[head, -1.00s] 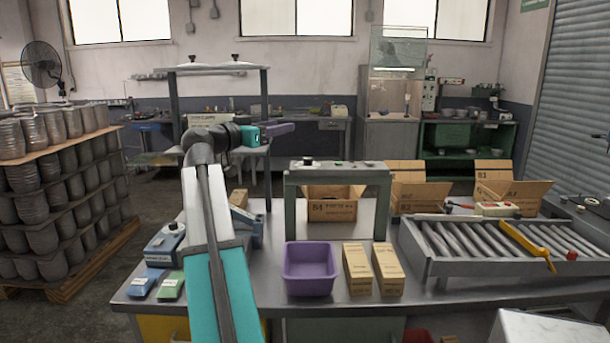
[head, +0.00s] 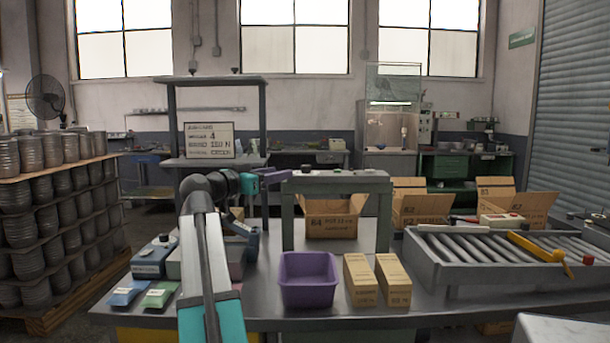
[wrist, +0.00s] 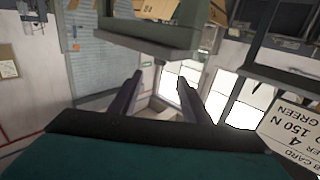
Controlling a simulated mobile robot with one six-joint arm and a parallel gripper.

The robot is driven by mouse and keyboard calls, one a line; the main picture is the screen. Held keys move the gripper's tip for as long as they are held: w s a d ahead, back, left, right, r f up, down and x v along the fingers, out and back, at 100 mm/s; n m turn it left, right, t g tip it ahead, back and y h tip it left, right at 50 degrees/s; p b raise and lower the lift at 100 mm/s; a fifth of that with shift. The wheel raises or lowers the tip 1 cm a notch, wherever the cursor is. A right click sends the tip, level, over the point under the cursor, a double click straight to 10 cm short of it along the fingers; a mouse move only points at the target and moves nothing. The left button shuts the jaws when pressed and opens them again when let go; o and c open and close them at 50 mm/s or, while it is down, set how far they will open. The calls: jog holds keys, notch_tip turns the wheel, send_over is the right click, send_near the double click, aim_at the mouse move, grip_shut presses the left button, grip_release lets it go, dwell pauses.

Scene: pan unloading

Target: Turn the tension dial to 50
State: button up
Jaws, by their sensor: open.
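My gripper (head: 276,178) is raised above the bench, left of the grey frame's top, with its purple fingers toward the right. In the wrist view its two fingers (wrist: 160,80) are apart with nothing between them. A blue box with a dark round knob (head: 163,240) stands at the left of the bench, clear of the gripper. More small knobs show on top of the grey frame (head: 335,186). I cannot tell which knob is the tension dial, and no scale is readable. A card (head: 209,140) on the back shelf carries a 4 and 150 N; it also shows in the wrist view (wrist: 294,135).
A purple bin (head: 309,280) and two upright cartons (head: 377,280) stand at the bench front. A roller conveyor (head: 500,262) fills the right side. Blue and green packets (head: 160,294) lie at the front left. Open boxes (head: 420,205) stand behind.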

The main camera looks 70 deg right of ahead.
aim_at(303, 168)
jog(key=shift+d, duration=0.1)
dwell(0.3)
jog(key=x, duration=1.3)
jog(key=shift+d, duration=0.3)
jog(key=c, duration=1)
jog(key=shift+c, duration=0.2)
